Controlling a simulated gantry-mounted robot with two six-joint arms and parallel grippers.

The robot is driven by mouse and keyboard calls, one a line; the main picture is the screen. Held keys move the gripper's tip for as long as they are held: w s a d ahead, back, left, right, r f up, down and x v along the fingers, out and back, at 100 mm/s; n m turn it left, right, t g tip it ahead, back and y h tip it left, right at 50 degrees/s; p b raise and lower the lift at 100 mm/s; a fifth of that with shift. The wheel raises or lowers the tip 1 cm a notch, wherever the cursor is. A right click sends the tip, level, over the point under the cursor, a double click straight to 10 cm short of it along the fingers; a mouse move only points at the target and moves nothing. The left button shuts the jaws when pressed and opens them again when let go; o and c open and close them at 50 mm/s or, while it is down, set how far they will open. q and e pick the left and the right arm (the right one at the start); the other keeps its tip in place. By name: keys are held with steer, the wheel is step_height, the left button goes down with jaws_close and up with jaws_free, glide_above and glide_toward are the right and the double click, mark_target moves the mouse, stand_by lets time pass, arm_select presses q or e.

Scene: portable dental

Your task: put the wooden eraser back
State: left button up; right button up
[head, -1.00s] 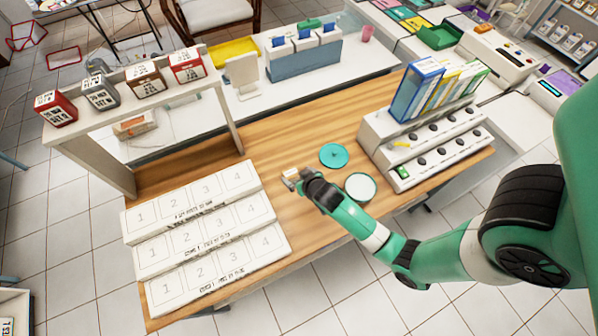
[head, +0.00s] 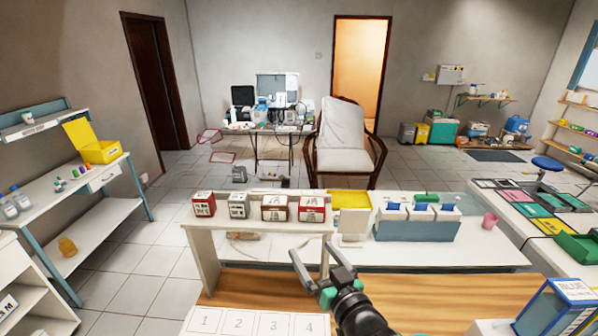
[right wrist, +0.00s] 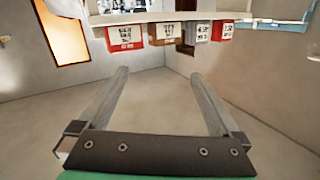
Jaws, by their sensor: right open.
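I cannot make out a wooden eraser in either current view. My right gripper (head: 316,252) is raised over the wooden table (head: 445,288), in front of the white shelf. Its two fingers are spread wide. In the right wrist view the gripper (right wrist: 158,74) shows nothing between its fingers. That view is upside down, with the labelled boxes along its top edge. My left gripper is not in view.
A white shelf (head: 225,224) carries several labelled boxes (head: 275,207). Numbered white panels (head: 258,322) lie at the bottom edge. A blue-grey holder (head: 415,230) and a yellow tray (head: 350,199) stand behind the table. A blue box (head: 560,308) stands at right.

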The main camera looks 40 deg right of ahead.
steer(key=s+a+r+n+t+y, duration=0.1)
steer(key=a+r+t, duration=0.25)
steer(key=r, duration=0.65)
steer(key=a+r+n+t+y, duration=0.15)
steer(key=a+r, duration=0.25)
steer(key=r, duration=0.6)
steer(key=s+a+r+n+t+y, duration=0.2)
steer(key=s+a+r+t, duration=0.1)
steer(key=r, duration=0.5)
steer(key=s+a+r+n+t+y, duration=0.1)
steer(key=s+a+r+t+y, duration=0.2)
steer(key=s+r, duration=0.4)
steer(key=shift+s+a+r+n, duration=0.2)
steer(key=shift+a+r+n, duration=0.15)
steer(key=shift+a+r, duration=0.55)
